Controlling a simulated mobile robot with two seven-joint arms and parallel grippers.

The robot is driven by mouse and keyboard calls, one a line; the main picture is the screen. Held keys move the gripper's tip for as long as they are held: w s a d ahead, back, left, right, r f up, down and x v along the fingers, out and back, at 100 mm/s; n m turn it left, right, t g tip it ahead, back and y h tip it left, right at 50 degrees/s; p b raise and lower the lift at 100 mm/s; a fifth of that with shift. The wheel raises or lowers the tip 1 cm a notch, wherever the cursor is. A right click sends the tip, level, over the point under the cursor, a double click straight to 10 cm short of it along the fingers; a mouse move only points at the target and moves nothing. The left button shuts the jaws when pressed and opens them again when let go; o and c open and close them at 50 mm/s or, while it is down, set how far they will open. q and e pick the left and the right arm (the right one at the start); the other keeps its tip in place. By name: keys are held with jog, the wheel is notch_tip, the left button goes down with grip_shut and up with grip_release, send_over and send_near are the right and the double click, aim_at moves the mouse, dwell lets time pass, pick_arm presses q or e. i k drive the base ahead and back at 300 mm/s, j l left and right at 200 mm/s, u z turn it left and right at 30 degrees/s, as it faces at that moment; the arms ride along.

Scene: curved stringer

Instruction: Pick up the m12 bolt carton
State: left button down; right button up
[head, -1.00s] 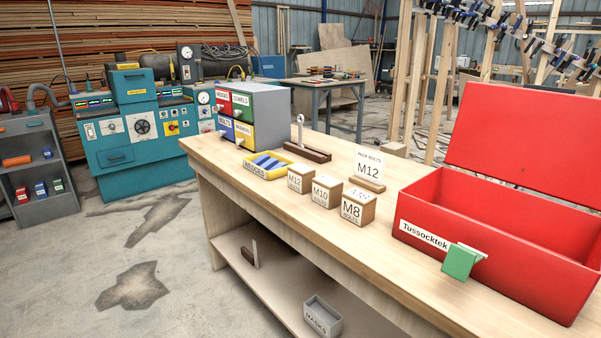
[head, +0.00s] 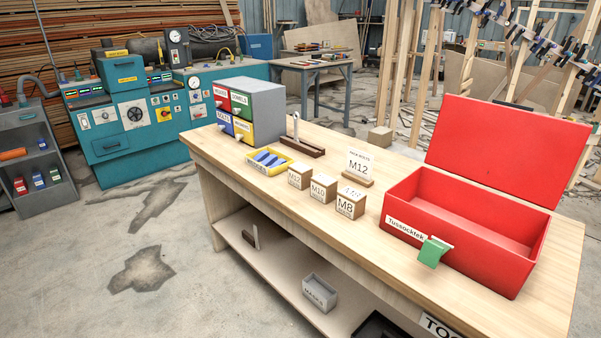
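The M12 bolt carton (head: 300,176) is a small tan box with a white M12 label on its front. It stands upright on the wooden workbench (head: 400,277), leftmost in a row with the M10 carton (head: 322,188) and the M8 carton (head: 350,203). A sign (head: 358,165) reading M12 stands on a wooden base behind the cartons. Neither of my grippers shows in the head view.
A yellow tray (head: 266,163) with blue pieces lies just left of the cartons. A grey drawer cabinet (head: 265,108) stands behind it. An open red box (head: 465,227) with a green latch is to the right. Bare bench top lies in front of the cartons.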

aim_at(299, 174)
jog(key=i+j+z, duration=0.2)
jog(key=i+j, duration=0.15)
jog(key=j, duration=0.3)
jog(key=i+j+z, duration=0.1)
jog(key=j, duration=0.25)
jog(key=i+j+z, duration=0.1)
jog(key=i+j, duration=0.15)
jog(key=i+j+z, duration=0.1)
jog(key=j, duration=0.4)
jog(key=i+j+z, duration=0.1)
jog(key=j, duration=0.3)
jog(key=i+j+z, duration=0.1)
jog(key=j, duration=0.3)
jog(key=i+l, duration=0.05)
jog(key=i, duration=0.05)
